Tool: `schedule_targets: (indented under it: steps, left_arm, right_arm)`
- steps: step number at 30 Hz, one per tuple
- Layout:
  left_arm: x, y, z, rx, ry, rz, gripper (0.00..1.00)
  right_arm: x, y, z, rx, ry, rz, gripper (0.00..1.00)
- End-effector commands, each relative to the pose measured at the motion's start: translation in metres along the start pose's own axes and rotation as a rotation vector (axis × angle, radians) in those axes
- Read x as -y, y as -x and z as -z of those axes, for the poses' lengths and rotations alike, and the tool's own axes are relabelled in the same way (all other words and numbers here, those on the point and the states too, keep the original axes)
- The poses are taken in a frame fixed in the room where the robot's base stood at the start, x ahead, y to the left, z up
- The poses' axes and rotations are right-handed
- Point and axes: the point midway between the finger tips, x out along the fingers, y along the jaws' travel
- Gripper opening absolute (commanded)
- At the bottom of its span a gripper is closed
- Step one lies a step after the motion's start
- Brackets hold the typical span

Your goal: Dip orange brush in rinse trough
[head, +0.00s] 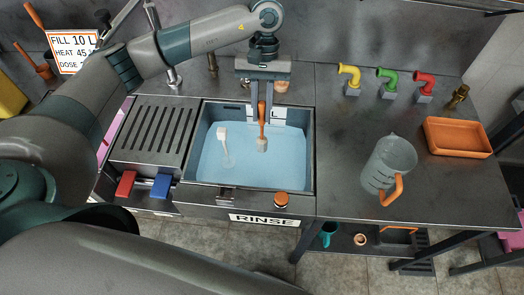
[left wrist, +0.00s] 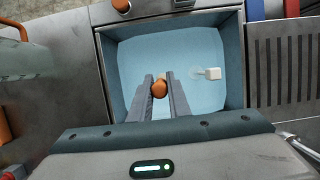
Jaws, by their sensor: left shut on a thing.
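My left gripper (head: 263,94) reaches down over the rinse trough (head: 307,180) and is shut on the orange brush (head: 261,112). The brush hangs upright, orange handle up and pale head down, over the blue water. I cannot tell for sure whether its head touches the water. In the left wrist view the gripper (left wrist: 161,82) points into the trough and the orange handle end (left wrist: 159,89) shows between its fingers. A white-headed thing (head: 222,134) stands in the trough to the left of the brush. My right gripper is not in view.
A slatted drainboard (head: 152,135) lies left of the trough, with red (head: 125,184) and blue (head: 161,186) blocks at its front. A clear jug (head: 388,163), an orange tray (head: 457,137) and coloured pipe elbows (head: 387,78) stand on the counter to the right. Counter between trough and jug is clear.

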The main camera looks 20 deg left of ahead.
Motion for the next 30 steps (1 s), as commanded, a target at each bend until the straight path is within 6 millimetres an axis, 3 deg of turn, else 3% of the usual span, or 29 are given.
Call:
schedule_targets:
  steps: [30]
  left_arm:
    - [0.0, 0.076, -0.025, -0.002, 0.0, -0.001, 0.0]
  right_arm:
    - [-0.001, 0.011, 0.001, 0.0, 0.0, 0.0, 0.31]
